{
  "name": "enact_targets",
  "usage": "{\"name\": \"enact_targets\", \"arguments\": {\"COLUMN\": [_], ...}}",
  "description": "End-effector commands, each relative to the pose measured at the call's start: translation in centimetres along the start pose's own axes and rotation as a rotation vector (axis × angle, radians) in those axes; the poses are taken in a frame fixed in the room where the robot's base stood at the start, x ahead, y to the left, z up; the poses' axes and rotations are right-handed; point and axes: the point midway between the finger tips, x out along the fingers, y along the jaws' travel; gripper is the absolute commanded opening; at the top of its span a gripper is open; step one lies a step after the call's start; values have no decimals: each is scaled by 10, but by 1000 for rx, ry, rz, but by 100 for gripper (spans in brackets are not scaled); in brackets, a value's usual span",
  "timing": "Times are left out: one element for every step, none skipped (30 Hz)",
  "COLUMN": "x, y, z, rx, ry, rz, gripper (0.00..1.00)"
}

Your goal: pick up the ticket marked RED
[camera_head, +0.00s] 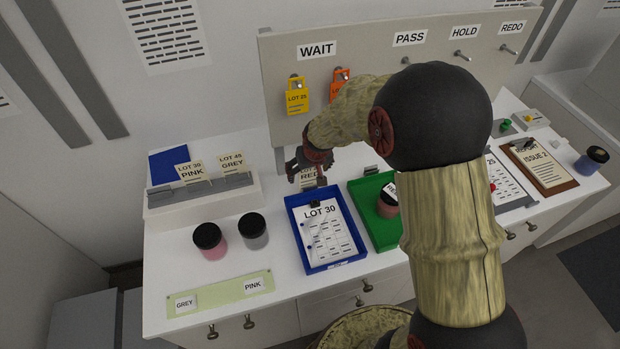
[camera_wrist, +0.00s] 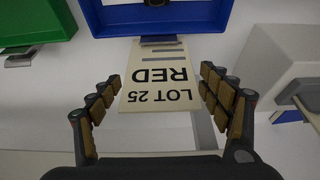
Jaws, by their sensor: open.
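The ticket marked LOT 25 RED (camera_wrist: 158,85) is a cream card seen upside down in the wrist view, beside the blue tray's edge. In the head view the ticket (camera_head: 309,175) shows just behind the blue tray (camera_head: 335,265), partly hidden by my gripper. My gripper (camera_wrist: 160,93) is open, with one finger on each side of the ticket and gaps between fingers and card. In the head view my gripper (camera_head: 308,172) is above the ticket. Whether the fingers are level with the card I cannot tell.
A card holder (camera_head: 200,194) with PINK and GREY tickets stands left. Pink (camera_head: 210,241) and grey (camera_head: 254,231) jars stand before it. The green tray (camera_head: 370,212) with a jar is right of the blue one. A pegboard (camera_head: 370,60) rises behind with yellow and orange tags.

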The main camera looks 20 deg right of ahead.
Motion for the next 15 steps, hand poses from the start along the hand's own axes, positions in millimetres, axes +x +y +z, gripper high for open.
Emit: {"name": "enact_targets", "arguments": {"x": [0,0,0,0,-1,-1,-1,-1,-1,-1,-1,-1,-1,-1,-1], "y": [0,0,0,0,0,0,0,0,0,0,0,0,0,0,0], "z": [0,0,0,0,0,0,0,0,0,0,0,0,0,0,0], "rx": [0,0,0,0,0,0,0,0,0,0,0,0,0,0,0], "ry": [0,0,0,0,0,0,0,0,0,0,0,0,0,0,0], "rz": [0,0,0,0,0,0,0,0,0,0,0,0,0,0,0], "gripper": [78,78,76,75,73,71,69,67,65,63,62,59,58,56,54]}}
